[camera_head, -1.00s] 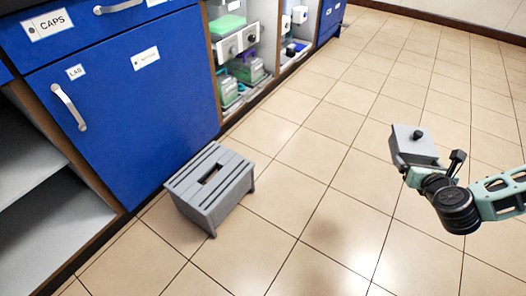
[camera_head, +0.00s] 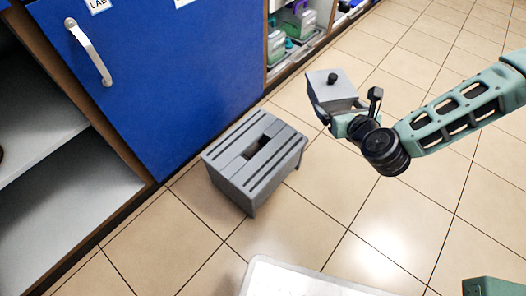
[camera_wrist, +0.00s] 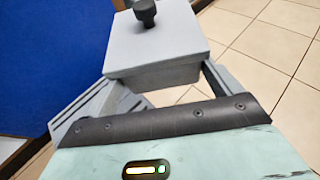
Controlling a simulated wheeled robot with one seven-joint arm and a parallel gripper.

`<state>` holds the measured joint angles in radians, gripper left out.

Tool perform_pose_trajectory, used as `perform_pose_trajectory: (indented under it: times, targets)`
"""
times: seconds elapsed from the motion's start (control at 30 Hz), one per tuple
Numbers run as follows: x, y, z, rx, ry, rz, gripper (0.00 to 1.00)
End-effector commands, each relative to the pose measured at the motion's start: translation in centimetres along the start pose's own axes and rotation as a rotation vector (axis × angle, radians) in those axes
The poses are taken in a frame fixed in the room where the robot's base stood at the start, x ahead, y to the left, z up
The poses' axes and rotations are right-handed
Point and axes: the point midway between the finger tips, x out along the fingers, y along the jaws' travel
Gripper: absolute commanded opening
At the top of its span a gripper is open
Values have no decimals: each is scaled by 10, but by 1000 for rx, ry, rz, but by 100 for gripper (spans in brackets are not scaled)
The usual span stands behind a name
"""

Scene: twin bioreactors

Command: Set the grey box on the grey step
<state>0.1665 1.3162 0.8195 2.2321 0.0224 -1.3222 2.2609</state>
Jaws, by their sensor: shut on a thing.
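The grey box (camera_head: 331,92) has a flat lid with a dark round knob. My gripper (camera_head: 338,112) is shut on it and holds it up in the air, to the right of and above the grey step. In the wrist view the box (camera_wrist: 160,48) sits between my gripper's fingers (camera_wrist: 155,95), its lid up and roughly level. The grey step (camera_head: 240,165) is a slatted stool with a dark slot in its top. It stands on the floor in front of the blue cabinet. In the wrist view part of the step (camera_wrist: 85,112) shows below and behind the box.
The blue cabinet door (camera_head: 165,75) with a silver handle rises behind the step. Open shelves (camera_head: 70,215) are at the left. A shelf bay with lab containers (camera_head: 297,25) is at the top. Tiled floor (camera_head: 440,235) is free on the right.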

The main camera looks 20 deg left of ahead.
Motion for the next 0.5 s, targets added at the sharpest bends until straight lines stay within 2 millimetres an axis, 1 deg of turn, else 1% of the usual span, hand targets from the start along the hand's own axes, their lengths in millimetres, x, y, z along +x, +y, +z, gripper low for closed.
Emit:
perform_pose_trajectory:
  times: [0.03, 0.1, 0.2, 0.3, 0.4, 0.5]
  targets:
    - [7, 28, -8, -18, -5, 43, 65]
    - [10, 61, -10, -35, -5, 90, 65]
    - [11, 101, -14, -55, -6, 148, 65]
    - [10, 133, -18, -70, -5, 194, 65]
    - [8, 155, -20, -80, -5, 226, 65]
    - [6, 170, -21, -87, -5, 247, 65]
